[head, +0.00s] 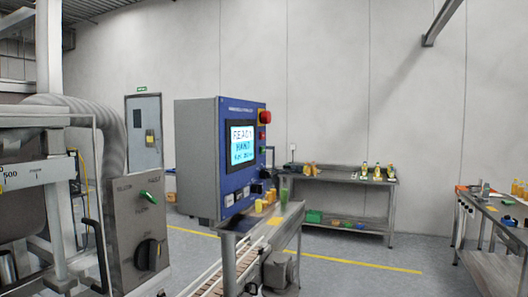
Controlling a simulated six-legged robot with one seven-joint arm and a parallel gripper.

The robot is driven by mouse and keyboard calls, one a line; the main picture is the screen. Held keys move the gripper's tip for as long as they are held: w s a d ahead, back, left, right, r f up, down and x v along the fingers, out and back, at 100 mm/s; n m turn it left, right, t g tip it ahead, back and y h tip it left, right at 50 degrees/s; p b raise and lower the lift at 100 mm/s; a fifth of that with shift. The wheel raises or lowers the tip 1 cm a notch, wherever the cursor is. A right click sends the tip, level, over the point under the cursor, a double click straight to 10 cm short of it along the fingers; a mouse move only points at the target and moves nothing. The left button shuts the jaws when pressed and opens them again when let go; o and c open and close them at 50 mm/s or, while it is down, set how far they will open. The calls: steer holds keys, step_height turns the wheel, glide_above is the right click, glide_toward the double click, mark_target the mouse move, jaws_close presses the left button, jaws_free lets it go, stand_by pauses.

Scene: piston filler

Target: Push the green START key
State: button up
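A blue control panel (233,110) on a grey box stands near the middle, turned to face right. Its lit screen (242,144) reads "READY" and "HAND", with a smaller line below. A row of small keys (238,195) sits under the screen, seen at a steep angle. They are too small for me to tell which one is the green START key. A red mushroom button (265,117) is at the panel's upper right, and black knobs (257,188) are at its lower right. My gripper is not in view.
A grey switch box (138,225) with a green lever and black rotary knob stands left of the panel. A conveyor (228,270) with a metal ledge runs below it. Workbenches (340,181) stand behind and at right (495,208). Floor right of the conveyor is clear.

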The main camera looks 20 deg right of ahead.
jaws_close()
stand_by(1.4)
